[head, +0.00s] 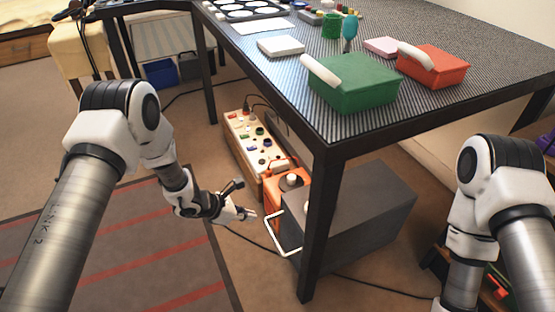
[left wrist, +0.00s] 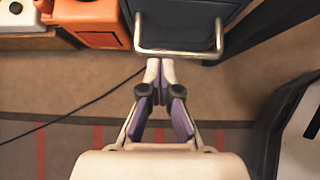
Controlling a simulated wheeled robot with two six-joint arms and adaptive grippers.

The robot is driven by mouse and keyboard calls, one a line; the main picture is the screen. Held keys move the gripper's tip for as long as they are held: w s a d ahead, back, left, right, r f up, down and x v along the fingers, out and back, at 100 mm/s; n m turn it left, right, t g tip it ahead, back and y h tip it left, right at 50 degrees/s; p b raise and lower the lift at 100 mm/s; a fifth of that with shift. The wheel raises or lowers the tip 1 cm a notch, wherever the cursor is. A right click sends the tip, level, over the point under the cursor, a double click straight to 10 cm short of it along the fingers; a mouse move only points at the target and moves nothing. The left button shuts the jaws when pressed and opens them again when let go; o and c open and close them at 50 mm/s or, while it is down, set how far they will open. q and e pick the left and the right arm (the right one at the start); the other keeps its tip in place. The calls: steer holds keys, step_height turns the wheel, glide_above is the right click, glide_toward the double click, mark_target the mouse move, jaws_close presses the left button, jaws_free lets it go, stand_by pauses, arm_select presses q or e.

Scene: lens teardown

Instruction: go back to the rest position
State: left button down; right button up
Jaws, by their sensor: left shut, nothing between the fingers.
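My left gripper (head: 250,214) is low beside the table, in front of the dark box under it. It is shut and empty. In the left wrist view its closed fingertips (left wrist: 160,68) point at the box's metal handle (left wrist: 178,52), just short of it in the picture; I cannot tell the exact gap. My right arm comes in at the right edge of the head view, and its gripper is out of view.
A table (head: 328,140) carries a green box (head: 352,84) and a red box (head: 434,68). Under it are the dark box (head: 372,205), an orange case (head: 290,186) and a wooden crate (head: 240,165). A table leg (head: 316,230) stands near my left gripper. A striped rug (head: 120,240) lies at left.

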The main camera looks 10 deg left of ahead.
arm_select(q)
steer(key=s+f+m+g+y, duration=0.1)
steer(key=s+f+m+g, duration=0.25)
steer(key=s, duration=0.75)
steer(key=s+f+m+g+y, duration=0.15)
steer(key=s+f+g, duration=0.25)
steer(key=s, duration=0.7)
steer(key=s+a+r+m+y, duration=0.1)
steer(key=s+a+m+y, duration=0.2)
steer(key=s+a+m, duration=0.35)
steer(key=s+a+m+y, duration=0.3)
steer(key=s+a+m, duration=0.1)
steer(key=s+m, duration=0.5)
steer(key=w+d+m+t+h, duration=0.1)
steer(key=w+d+m+t, duration=0.1)
steer(key=w+m, duration=0.2)
step_height(320, 180, up, 38)
steer(key=p, duration=3.7)
steer(key=shift+w+p, duration=0.25)
steer(key=shift+p, duration=0.15)
steer(key=shift+d+r+t, duration=0.1)
steer(key=shift+t, duration=0.15)
